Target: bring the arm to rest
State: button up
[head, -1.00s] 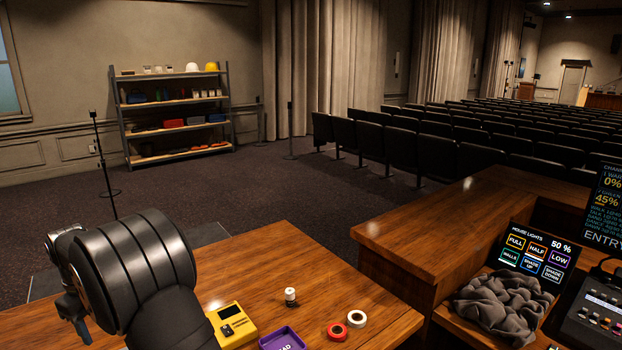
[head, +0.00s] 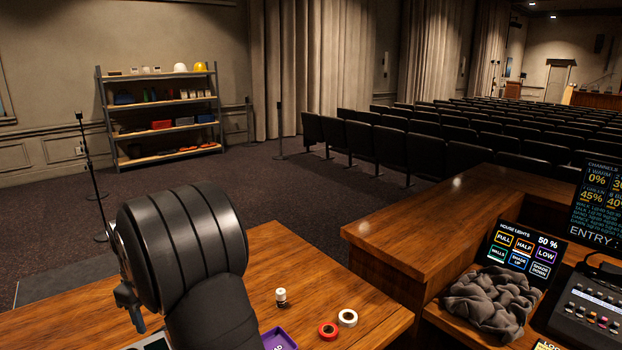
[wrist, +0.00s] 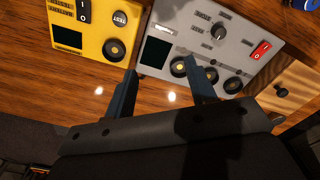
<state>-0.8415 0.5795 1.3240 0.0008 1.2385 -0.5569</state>
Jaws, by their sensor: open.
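My gripper (wrist: 160,68) shows in the wrist view with its two dark blue-grey fingers apart and nothing between them. The fingers point toward a grey box (wrist: 215,48) with knobs, round sockets and a red switch. A yellow box (wrist: 92,35) marked TEST lies to the left of it. I cannot tell the exact height of the fingertips above the grey box. In the head view my dark arm links fill the lower left and mostly hide the gripper.
A grey cloth (head: 488,302) lies by the lights panel (head: 525,255) at right.

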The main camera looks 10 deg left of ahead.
jog(key=s+d+f, duration=0.1)
jog(key=d+f, duration=0.2)
jog(key=d, duration=2.7)
jog(key=a+f, duration=0.2)
jog(key=a, duration=0.1)
jog(key=a+f, duration=0.2)
jog(key=a, duration=0.2)
jog(key=a+f, duration=0.2)
jog(key=a, duration=0.1)
jog(key=shift+s+a, duration=0.1)
jog(key=shift+a, duration=0.3)
